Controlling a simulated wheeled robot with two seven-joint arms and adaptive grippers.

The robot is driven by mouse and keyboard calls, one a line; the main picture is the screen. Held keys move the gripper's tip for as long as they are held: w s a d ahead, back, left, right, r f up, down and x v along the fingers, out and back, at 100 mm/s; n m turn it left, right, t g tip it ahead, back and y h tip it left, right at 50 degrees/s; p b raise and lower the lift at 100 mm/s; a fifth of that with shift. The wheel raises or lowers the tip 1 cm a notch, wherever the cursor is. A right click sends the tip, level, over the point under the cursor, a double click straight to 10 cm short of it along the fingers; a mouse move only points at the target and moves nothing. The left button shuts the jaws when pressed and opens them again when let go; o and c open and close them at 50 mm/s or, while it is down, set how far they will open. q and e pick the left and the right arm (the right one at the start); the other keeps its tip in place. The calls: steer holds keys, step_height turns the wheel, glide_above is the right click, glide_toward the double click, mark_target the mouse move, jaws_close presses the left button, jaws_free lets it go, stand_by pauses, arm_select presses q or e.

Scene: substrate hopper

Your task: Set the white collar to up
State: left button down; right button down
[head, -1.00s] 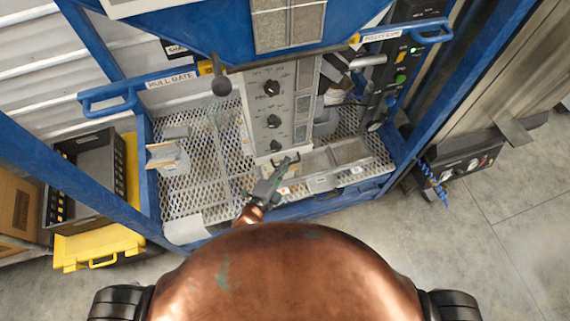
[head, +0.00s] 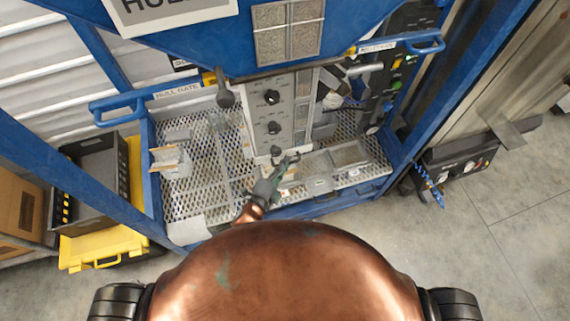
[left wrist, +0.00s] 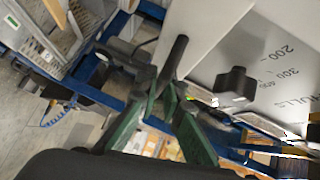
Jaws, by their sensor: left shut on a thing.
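My left gripper (head: 284,162) is at the lower end of the grey dial panel (head: 285,112), close to its lowest black knob (head: 276,150). In the left wrist view its green fingers (left wrist: 163,95) are shut on a dark rod-like piece (left wrist: 176,58), which lies crosswise at the fingertips in the head view. A black knob (left wrist: 235,87) on the marked panel stands apart from the fingers, to their right. A small white round piece (head: 333,101) right of the panel may be the white collar; its setting is too small to read. My right gripper is not in view.
A perforated metal deck (head: 225,190) lies below the blue hopper frame. A black crate (head: 100,175) stands at left on a yellow case (head: 95,250). A dark control strip with coloured buttons (head: 397,85) is at right. Open floor (head: 490,225) lies further right.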

arm_select(q)
steer(key=shift+w+r, duration=0.1)
steer(key=shift+r, duration=0.25)
steer(key=c, duration=2.4)
jaws_free()
steer(key=shift+r, duration=0.1)
steer(key=shift+o, duration=0.3)
steer(key=shift+s+a, duration=0.1)
steer(key=shift+s, duration=0.15)
steer(key=v, duration=1.1)
steer(key=shift+s+a, duration=0.15)
steer(key=shift+s, duration=0.15)
